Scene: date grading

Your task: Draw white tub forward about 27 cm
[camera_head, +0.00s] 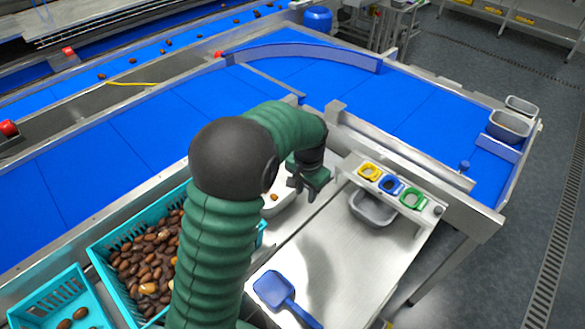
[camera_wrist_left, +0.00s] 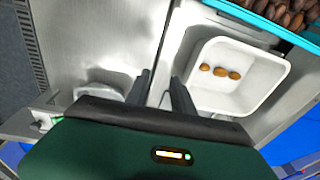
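The white tub (camera_wrist_left: 262,62) shows in the left wrist view, right of the fingers, with three brown dates (camera_wrist_left: 220,71) on its floor. In the head view the tub (camera_head: 283,206) is partly hidden behind my left arm. My right gripper is not in view.
A teal crate full of dates (camera_head: 97,249) stands left of my arm, with another teal crate (camera_head: 18,318) at the lower left. A blue scoop (camera_head: 274,289) lies on the steel table (camera_head: 345,262). A grey bowl (camera_head: 372,210) sits beneath the rack of coloured rings (camera_head: 391,186).

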